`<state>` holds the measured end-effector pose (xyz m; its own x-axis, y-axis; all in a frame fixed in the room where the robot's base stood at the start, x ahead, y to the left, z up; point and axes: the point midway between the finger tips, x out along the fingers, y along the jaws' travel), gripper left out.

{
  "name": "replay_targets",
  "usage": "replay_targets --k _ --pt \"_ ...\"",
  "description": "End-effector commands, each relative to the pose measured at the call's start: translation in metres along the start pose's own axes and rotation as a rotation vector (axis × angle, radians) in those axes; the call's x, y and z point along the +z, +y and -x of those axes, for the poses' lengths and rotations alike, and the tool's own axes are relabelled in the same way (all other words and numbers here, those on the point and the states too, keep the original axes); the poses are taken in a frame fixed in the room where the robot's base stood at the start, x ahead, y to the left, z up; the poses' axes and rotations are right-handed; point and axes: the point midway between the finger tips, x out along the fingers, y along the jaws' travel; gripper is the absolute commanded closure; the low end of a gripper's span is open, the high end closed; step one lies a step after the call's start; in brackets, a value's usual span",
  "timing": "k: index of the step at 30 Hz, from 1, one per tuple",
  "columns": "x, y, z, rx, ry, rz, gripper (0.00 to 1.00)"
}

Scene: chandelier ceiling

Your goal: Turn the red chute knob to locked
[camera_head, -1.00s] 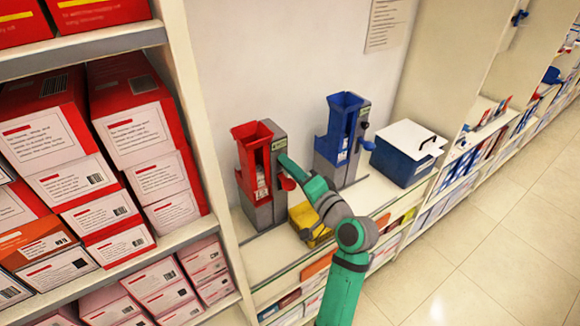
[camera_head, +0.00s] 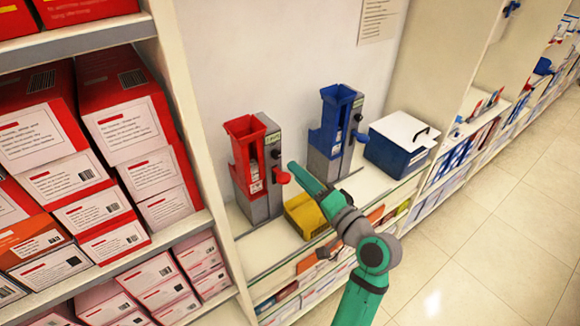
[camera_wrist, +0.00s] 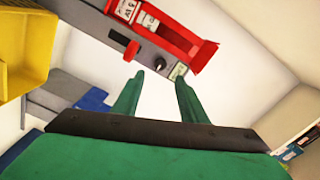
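The red chute (camera_head: 243,150) stands on the counter, fixed to a grey housing (camera_head: 262,205). I cannot tell which position either is set to. A red lever (camera_head: 281,177) sticks out of the housing's right side. My gripper (camera_head: 291,165) is just right of the housing. In the wrist view my gripper (camera_wrist: 160,77) is open and empty, its fingertips apart and pointing towards the metal piece.
A blue chute (camera_head: 332,125) on a similar grey housing stands to the right, beside a blue box with a white lid (camera_head: 398,148). A yellow bin (camera_head: 305,215) sits between the housings, under my arm. Shelves of red and white boxes (camera_head: 125,125) stand at the left.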

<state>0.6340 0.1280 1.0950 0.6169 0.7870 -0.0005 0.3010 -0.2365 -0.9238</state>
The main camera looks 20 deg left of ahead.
Motion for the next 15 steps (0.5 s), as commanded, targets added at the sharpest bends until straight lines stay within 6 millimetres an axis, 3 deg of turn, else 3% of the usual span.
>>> replay_targets --k 6,15 --pt "0.000 0.000 0.026 0.000 0.002 0.000 0.61" --pt "0.002 0.000 0.029 -0.001 -0.003 -0.001 0.61"
